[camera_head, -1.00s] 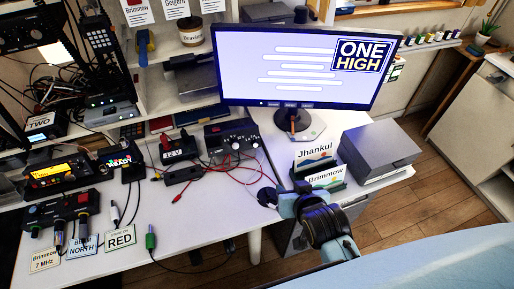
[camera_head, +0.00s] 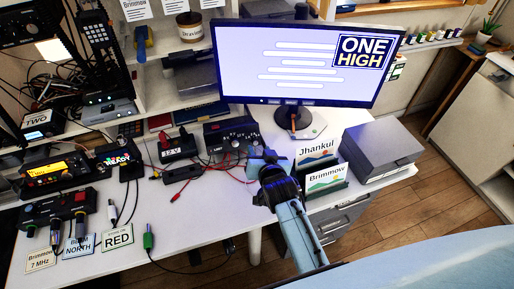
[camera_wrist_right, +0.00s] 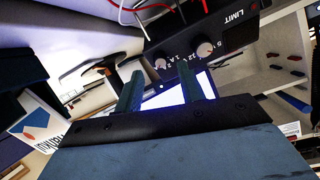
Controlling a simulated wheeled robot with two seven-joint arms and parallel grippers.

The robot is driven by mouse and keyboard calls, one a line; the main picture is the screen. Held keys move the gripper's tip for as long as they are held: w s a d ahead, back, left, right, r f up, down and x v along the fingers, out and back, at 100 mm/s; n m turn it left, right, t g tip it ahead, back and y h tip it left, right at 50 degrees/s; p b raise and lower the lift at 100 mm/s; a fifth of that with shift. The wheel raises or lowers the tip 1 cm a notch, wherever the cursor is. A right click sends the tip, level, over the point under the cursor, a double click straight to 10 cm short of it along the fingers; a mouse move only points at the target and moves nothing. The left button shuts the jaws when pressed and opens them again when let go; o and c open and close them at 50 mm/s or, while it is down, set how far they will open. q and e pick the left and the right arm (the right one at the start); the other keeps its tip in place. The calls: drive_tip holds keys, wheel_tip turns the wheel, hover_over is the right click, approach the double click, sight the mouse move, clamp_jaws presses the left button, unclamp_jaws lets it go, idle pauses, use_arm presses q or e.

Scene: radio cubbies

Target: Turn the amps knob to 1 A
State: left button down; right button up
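The power supply, a dark box with knobs (camera_head: 231,134), stands on the white desk below the monitor. In the right wrist view its front panel (camera_wrist_right: 222,28) shows at the top, with the word LIMIT and small numbers. Two pale round knobs show there, one at the right (camera_wrist_right: 205,50) and one lower left (camera_wrist_right: 160,63). Which is the amps knob, and its setting, I cannot read surely. My right gripper (camera_head: 266,158) is just in front and to the right of the box. Its two fingers (camera_wrist_right: 158,78) are apart, with nothing held, short of the panel. My left gripper is out of view.
Red and black leads (camera_head: 226,160) lie in front of the box, and a 12 V block (camera_head: 178,148) stands to its left. The monitor (camera_head: 295,62) stands behind. Name cards (camera_head: 325,178) and a grey box (camera_head: 380,150) stand to the right.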

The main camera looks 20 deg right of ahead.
sight(256, 144)
drive_tip(key=shift+b+x, duration=0.3)
drive_tip(key=shift+x, duration=1.6)
drive_tip(key=shift+c, duration=0.5)
clamp_jaws()
